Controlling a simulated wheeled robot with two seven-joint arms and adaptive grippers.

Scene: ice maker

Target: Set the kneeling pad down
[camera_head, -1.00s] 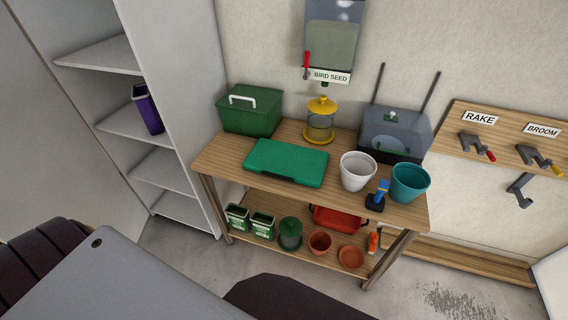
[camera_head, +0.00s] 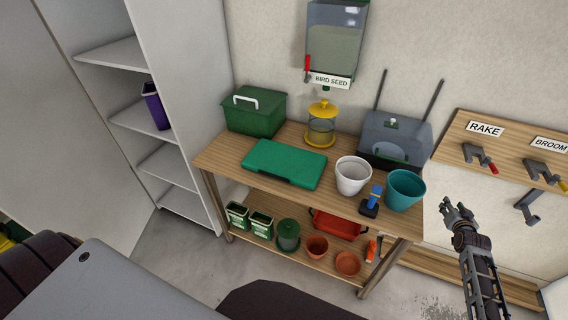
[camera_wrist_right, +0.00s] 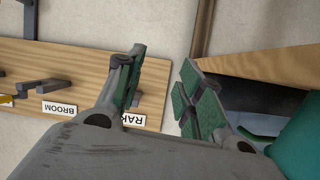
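A flat green slab (camera_head: 285,164), possibly the kneeling pad, lies on the wooden bench top. A small dark notch or latch shows at its front edge; I cannot tell for sure that it is the pad. My right gripper (camera_head: 458,210) is raised to the right of the bench, in front of the wall rack, apart from the slab. In the right wrist view its two green-padded fingers (camera_wrist_right: 166,78) are spread with nothing between them. My left gripper is not in view.
On the bench (camera_head: 215,158) stand a green box (camera_head: 253,112), white pot (camera_head: 353,176), teal pot (camera_head: 405,190) and yellow-topped feeder (camera_head: 321,122). Small pots and tins fill its lower shelf. Grey shelving (camera_head: 185,100) stands left; the RAKE and BROOM rack (camera_head: 500,160) hangs right.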

